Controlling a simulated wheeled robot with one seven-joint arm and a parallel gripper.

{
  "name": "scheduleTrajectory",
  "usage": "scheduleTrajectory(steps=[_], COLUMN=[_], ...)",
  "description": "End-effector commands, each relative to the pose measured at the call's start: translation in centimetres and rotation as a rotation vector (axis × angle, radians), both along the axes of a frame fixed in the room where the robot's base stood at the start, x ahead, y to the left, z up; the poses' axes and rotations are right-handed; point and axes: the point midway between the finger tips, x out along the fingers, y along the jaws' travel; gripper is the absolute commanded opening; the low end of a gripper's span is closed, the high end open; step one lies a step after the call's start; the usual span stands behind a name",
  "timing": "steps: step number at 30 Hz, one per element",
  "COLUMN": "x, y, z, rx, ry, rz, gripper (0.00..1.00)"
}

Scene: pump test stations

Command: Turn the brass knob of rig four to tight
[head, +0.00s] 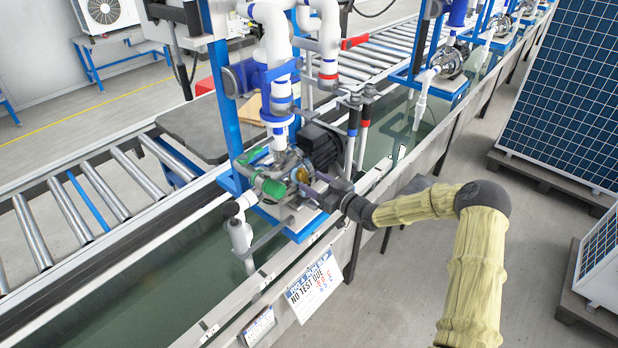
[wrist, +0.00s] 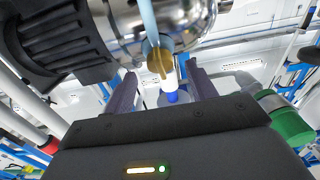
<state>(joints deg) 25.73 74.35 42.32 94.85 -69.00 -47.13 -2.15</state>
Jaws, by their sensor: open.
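The rig in front of me carries a pump (head: 290,170) with a shiny metal housing. Its brass knob (wrist: 158,62) shows in the wrist view below that housing, between my finger lines and just past the fingertips. In the head view the brass knob (head: 301,174) is small and partly hidden by my gripper. My gripper (head: 313,184) reaches in from the right at the pump's front. In the wrist view my gripper (wrist: 164,77) is open, with a dark finger on each side and nothing held. I cannot tell whether a finger touches the knob. The rig's number is not readable.
A black motor (head: 320,146) sits behind the pump, and a green fitting (head: 270,186) is at its left. A white pipe (head: 240,235) stands front left.

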Motion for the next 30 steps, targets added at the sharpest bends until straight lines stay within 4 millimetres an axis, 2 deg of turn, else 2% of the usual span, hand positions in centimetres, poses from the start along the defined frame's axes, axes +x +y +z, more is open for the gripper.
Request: scheduleTrajectory(steps=[3,6,15,17,22,30], x=[1.0,1.5,1.7,1.7,1.6,1.6], y=[1.4,1.9,2.1,2.1,2.1,2.1], z=[0.1,0.1,0.0,0.0,0.0,0.0], rx=[0.001,0.001,0.000,0.000,0.000,0.006], ry=[0.000,-0.001,0.000,0.000,0.000,0.008], rz=[0.001,0.000,0.000,0.000,0.000,-0.006], gripper=[0.56,0.56,0.56,0.47,0.13,0.12])
